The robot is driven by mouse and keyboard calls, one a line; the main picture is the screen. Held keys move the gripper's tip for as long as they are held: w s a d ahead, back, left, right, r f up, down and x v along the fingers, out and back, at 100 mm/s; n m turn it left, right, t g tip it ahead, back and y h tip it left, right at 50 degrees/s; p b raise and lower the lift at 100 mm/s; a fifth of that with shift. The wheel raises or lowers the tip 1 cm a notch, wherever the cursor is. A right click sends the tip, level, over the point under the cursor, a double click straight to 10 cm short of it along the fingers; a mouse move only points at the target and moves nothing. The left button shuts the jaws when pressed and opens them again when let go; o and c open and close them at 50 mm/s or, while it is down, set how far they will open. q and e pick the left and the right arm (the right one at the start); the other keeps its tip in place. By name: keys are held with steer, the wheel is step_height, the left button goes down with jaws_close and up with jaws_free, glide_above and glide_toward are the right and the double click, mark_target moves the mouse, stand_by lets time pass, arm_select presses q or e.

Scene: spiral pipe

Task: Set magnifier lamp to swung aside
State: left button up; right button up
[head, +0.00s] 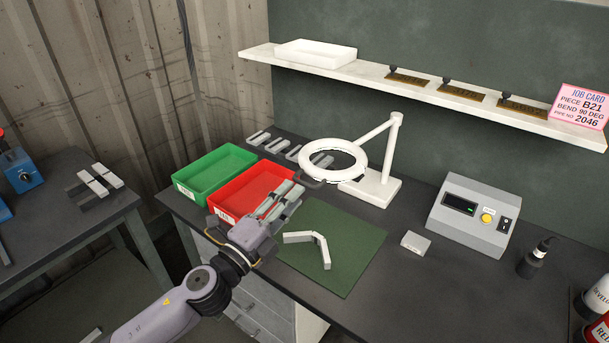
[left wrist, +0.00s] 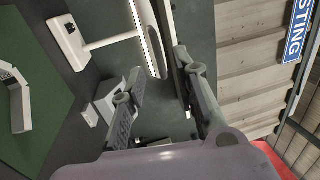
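The white magnifier lamp (head: 396,145) stands on its base at the back of the bench. Its ring head (head: 360,167) reaches out to the left, above the bench near the back edge of the green mat. In the left wrist view the ring (left wrist: 151,42) shows nearly edge-on, just past the fingertips. A small grey handle (head: 311,183) is on the ring's near side. My left gripper (head: 290,189) points at the ring from the front left, close to the handle. In the left wrist view its fingers (left wrist: 158,62) are apart, with nothing clearly held. My right gripper is not in view.
A green bin (head: 215,172) and a red bin (head: 222,200) stand left of the lamp. A bent pale pipe (head: 325,252) lies on the green mat (head: 355,265). A grey control box (head: 470,215) stands to the right. A shelf (head: 370,83) runs above the bench.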

mark_target(305, 184)
arm_select(q)
steer(key=p+x, duration=0.1)
steer(key=x, duration=0.4)
steer(key=shift+w+d, duration=0.15)
steer(key=shift+w, duration=0.05)
steer(key=shift+c, duration=0.4)
jaws_close()
stand_by(0.3)
